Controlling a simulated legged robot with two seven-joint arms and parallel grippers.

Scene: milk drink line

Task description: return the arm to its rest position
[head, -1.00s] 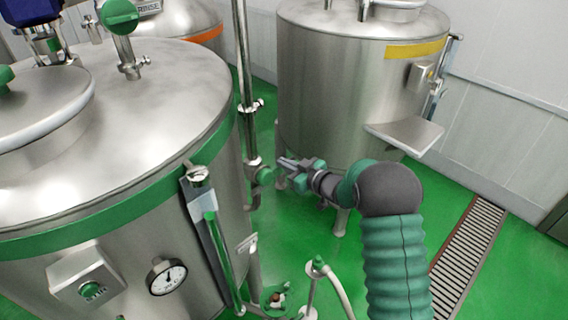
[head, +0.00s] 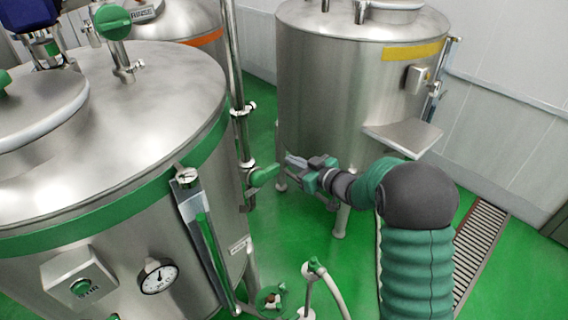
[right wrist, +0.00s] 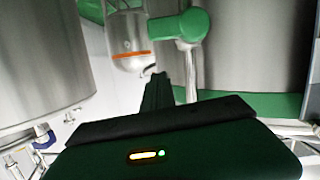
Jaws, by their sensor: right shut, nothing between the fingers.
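My right arm comes in from the lower right of the head view. Its gripper (head: 296,161) is shut and empty, in front of the far steel tank with a yellow band (head: 330,105). It is a little right of a green valve handle (head: 264,176) on the upright pipe, with a gap between them. In the right wrist view a dark gripper part (right wrist: 157,92) points toward a green valve handle (right wrist: 178,28). The fingertips are hard to make out there. My left gripper is not in view.
A large near tank with a green band (head: 120,200) fills the left. A metal shelf (head: 402,137) juts from the far tank. Green floor around the drain grate (head: 478,240) is clear.

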